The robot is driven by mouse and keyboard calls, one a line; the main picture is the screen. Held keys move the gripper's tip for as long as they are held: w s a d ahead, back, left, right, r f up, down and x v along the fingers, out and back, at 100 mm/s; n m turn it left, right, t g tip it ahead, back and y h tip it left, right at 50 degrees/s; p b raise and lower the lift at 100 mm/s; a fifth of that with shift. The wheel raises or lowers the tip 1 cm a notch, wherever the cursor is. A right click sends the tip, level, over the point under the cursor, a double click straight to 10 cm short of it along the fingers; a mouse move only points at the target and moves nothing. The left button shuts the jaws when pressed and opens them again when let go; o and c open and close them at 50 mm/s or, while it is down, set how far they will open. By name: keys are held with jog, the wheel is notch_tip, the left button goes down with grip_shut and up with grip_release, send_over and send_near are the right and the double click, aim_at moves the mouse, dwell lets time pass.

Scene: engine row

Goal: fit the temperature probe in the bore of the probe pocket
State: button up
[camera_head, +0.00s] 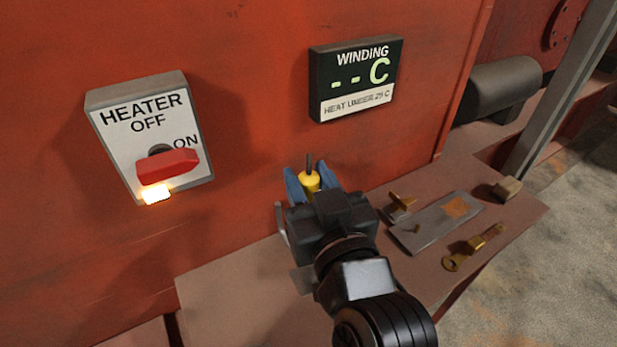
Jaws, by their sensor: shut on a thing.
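My gripper (309,178) is in front of the red wall, above the back of the brown shelf. Its blue fingers are shut on the temperature probe (310,182), which has a yellow body and a thin dark stem. The stem points up and away from me in the picture. The probe pocket and its bore cannot be made out; my gripper and arm hide part of the shelf. A thin grey bent piece (281,223) shows just left of my gripper; I cannot tell what it belongs to.
The heater switch box (112,130) has a red handle and a lit lamp. The winding display (357,78) shows dashes and C. On the shelf (225,300) right of my arm lie a grey plate (425,232), brass pieces (470,247) and a small block (506,189).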

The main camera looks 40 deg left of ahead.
jog(key=shift+f+b, duration=1.7)
jog(key=shift+f, duration=0.55)
jog(key=shift+f+b, duration=3.35)
jog(key=shift+f, duration=0.25)
jog(key=o, duration=1.2)
jog(key=shift+c, duration=0.2)
jog(key=shift+s, duration=0.1)
jog(key=b+v, duration=0.1)
jog(key=v, duration=0.6)
jog(key=shift+s+d, duration=0.2)
jog(key=shift+d, duration=0.1)
